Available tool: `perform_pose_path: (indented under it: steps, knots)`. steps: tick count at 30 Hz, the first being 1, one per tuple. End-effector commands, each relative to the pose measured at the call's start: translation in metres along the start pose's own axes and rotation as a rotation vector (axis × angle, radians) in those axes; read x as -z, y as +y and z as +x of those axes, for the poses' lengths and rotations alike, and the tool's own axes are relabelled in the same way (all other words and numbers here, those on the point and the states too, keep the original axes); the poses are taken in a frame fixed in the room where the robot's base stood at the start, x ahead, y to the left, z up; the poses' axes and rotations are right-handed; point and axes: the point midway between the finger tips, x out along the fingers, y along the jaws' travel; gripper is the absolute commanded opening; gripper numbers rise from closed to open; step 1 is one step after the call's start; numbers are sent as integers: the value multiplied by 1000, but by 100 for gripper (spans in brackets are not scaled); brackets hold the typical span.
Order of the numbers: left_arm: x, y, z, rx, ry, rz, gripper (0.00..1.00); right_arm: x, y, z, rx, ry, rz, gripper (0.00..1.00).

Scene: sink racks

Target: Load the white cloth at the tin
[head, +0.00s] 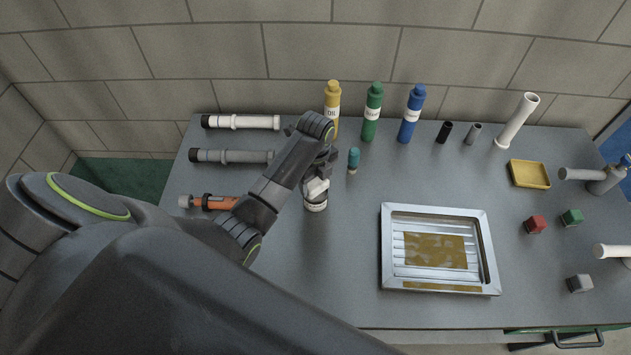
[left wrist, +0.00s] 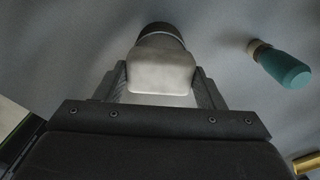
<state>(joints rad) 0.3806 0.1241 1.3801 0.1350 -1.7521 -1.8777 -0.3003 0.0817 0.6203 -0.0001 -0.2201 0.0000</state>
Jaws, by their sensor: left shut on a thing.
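My left gripper (head: 318,180) is shut on a white cloth (head: 316,188), a pale wad that sits between the jaws. The cloth also fills the space between the fingers in the left wrist view (left wrist: 162,68). A small round tin (head: 316,206) with a pale label stands on the bench directly below the cloth in the head view. In the left wrist view a dark round rim (left wrist: 161,30) shows just beyond the cloth. The cloth hides most of the tin's top, so I cannot tell whether they touch. My right gripper is not in view.
A teal-handled item (head: 353,160) stands close right of the gripper. Yellow (head: 332,108), green (head: 373,115) and blue (head: 411,115) bottles stand behind. A metal tray (head: 388,245) lies front right; a yellow dish (head: 529,174) is farther right. Tubes lie at left.

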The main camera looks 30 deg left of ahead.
Motion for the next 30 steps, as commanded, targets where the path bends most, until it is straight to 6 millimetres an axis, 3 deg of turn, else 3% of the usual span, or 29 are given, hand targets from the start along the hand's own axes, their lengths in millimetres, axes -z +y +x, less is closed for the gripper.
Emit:
perform_pose_path:
  steps: [18, 30]
  knots:
    - [-1, -1, -51, 3, -2, 1, 45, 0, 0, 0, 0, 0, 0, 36]
    - [0, 0, -59, 2, -2, 0, 45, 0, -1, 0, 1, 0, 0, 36]
